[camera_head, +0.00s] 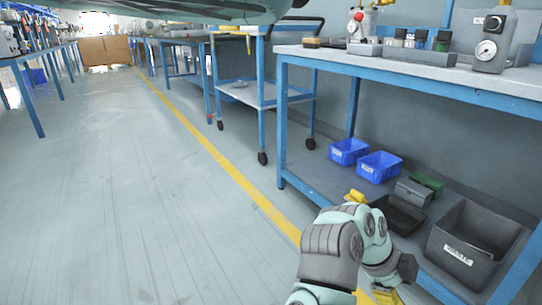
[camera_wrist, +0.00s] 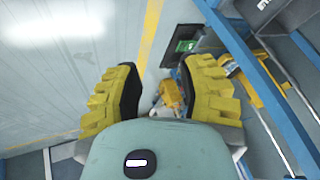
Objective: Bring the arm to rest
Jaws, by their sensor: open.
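My arm reaches in from the bottom of the head view, beside the blue-framed bench (camera_head: 410,75). My gripper (camera_wrist: 160,92) shows in the wrist view with its two yellow-padded fingers spread wide apart. Nothing is held between the fingers. A small yellow item (camera_wrist: 172,95) shows beyond the gap, apart from the pads; I cannot tell what it is. In the head view the hand is bent near the lower shelf's front edge, and its fingers are partly hidden by my own links.
The lower shelf holds blue bins (camera_head: 380,166), a black tray (camera_head: 398,216), a green box (camera_head: 428,182) and a dark waste bin (camera_head: 448,262). Gauges and fittings stand on the bench top. A blue cart (camera_head: 262,95) stands behind. The floor (camera_head: 130,200) at left is clear.

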